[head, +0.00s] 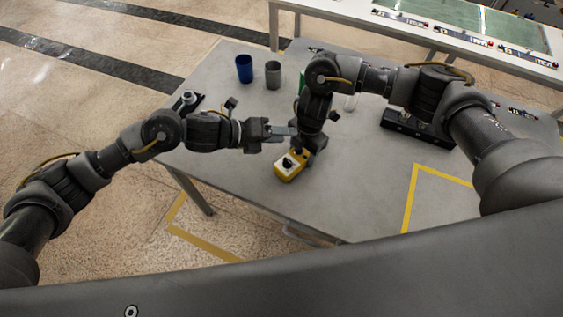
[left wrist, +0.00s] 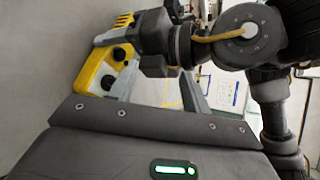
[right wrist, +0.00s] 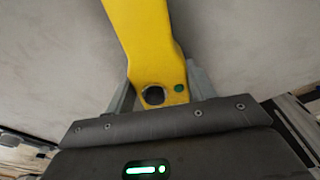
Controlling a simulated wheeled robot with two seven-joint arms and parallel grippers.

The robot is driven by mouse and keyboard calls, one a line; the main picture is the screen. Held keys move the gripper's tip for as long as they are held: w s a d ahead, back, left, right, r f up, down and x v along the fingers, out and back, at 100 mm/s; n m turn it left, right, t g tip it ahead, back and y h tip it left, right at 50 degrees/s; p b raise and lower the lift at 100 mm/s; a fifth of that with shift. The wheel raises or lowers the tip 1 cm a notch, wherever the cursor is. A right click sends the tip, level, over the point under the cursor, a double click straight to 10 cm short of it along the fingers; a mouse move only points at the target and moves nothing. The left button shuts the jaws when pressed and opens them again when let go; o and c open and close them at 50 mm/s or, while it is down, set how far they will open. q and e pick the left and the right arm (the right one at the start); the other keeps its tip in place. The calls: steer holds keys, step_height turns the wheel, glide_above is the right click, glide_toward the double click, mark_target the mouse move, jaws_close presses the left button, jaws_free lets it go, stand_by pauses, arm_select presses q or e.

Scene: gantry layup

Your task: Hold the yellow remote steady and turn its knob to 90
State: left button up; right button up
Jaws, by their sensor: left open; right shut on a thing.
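The yellow remote (head: 284,176) sits over the grey table near its front edge, with a pale face and a black knob (head: 287,162). In the left wrist view the remote (left wrist: 84,78) shows two black round parts; any knob scale is too small to read. My right gripper (head: 316,147) is shut on the remote's far end. In the right wrist view the yellow body (right wrist: 143,40) runs between its fingers, with a dark round part and a green spot. My left gripper (head: 291,134) is open and empty, just behind and above the remote, apart from the knob.
A blue cup (head: 244,68) and a grey cup (head: 273,75) stand at the table's back. A small black device (head: 188,101) lies at the back left, a black tray (head: 412,130) at the right. The table (head: 350,190) is clear right of the remote.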

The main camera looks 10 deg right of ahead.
mark_target(286, 162)
arm_select(q)
steer(key=s+a+f+n+t+y, duration=0.1)
steer(key=s+a+f+n+t, duration=0.3)
steer(key=n, duration=1)
steer(key=s+a+n+t+y, duration=0.15)
steer(key=s+a+n, duration=0.4)
steer(key=n, duration=0.85)
steer(key=shift+h, duration=0.35)
steer(key=x, duration=1.2)
steer(key=shift+s+d+r, duration=0.1)
steer(key=shift+d+r, duration=0.15)
steer(key=shift+d, duration=0.05)
steer(key=c, duration=1)
